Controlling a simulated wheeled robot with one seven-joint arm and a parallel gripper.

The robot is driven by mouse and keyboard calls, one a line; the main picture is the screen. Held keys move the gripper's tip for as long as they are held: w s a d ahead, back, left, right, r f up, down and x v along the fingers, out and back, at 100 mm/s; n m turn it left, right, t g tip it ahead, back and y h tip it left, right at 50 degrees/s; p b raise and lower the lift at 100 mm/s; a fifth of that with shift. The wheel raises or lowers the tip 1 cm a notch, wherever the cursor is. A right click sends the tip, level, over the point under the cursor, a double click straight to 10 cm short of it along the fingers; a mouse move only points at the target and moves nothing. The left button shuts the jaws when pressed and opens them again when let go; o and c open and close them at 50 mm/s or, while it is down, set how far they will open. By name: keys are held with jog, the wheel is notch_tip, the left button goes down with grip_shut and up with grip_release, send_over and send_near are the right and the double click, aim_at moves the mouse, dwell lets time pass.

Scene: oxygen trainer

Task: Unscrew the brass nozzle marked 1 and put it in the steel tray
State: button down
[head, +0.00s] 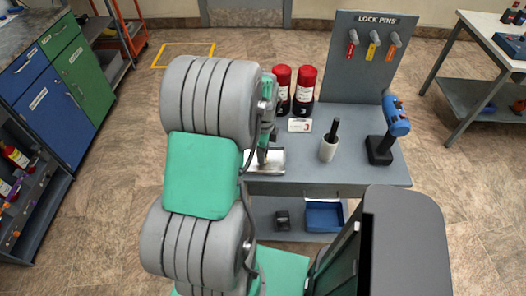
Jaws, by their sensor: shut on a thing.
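My gripper (263,157) points down in front of or over the bright steel tray (278,167) on the grey workbench. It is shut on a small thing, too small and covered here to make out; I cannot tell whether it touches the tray. My arm hides the tray's left part. No brass nozzle marked 1 can be picked out. Two red cylinders with black lower parts, one on the left (282,83) and one on the right (305,84), stand behind the tray.
A small white card (299,125) lies before the cylinders. A white cup (328,149) with a black-handled tool and a blue drill (397,118) stand to the right. A lock-pin board (360,60) rises behind. A blue bin (323,216) sits on the lower shelf.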

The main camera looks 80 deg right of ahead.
jog(key=shift+f, duration=0.45)
jog(key=c, duration=1.1)
grip_release()
jog(key=shift+r, duration=0.1)
notch_tip(320, 180, up, 8)
jog(key=shift+f+b, duration=0.15)
jog(key=shift+b, duration=0.5)
